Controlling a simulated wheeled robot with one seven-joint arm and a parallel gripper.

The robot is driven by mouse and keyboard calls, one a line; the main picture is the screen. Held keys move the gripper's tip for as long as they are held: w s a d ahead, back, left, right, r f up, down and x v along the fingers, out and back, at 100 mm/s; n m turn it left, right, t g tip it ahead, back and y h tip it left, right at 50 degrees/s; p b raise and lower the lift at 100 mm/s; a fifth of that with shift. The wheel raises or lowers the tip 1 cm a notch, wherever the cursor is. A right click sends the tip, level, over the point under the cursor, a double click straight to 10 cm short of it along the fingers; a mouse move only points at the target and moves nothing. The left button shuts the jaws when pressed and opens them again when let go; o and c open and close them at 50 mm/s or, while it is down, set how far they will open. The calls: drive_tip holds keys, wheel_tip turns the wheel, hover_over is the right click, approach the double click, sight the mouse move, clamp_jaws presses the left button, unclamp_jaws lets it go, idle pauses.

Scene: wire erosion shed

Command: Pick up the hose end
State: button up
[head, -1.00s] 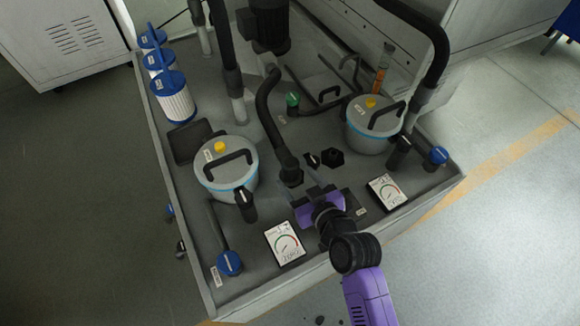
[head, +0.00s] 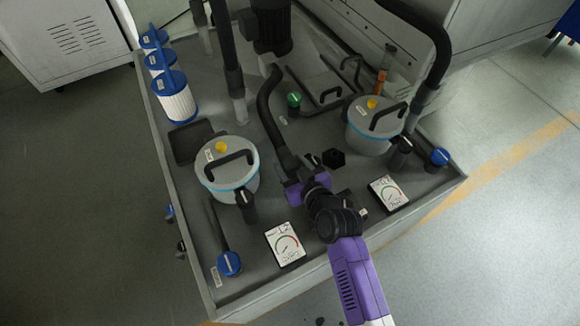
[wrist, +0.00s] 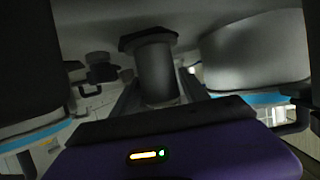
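The hose end is the lower end of a black curved hose (head: 270,115) that comes down onto the grey deck between two lidded canisters. In the wrist view the hose end (wrist: 157,75) is a dark grey cylinder with a wider hexagonal collar or fitting (wrist: 148,39) at its far end. My purple gripper (head: 297,178) is low over the deck at the hose's foot and hides part of it in the head view. In the wrist view my fingers lie on either side of the cylinder, apart, with narrow gaps seen; they look open around it.
A left canister (head: 228,182) and a right canister (head: 368,130) flank the hose. A black hexagonal fitting (head: 333,158) is close to my gripper's right. A dark vertical pipe (head: 230,65) stands behind.

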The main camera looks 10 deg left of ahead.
clamp_jaws()
drive_tip(key=shift+r, duration=0.15)
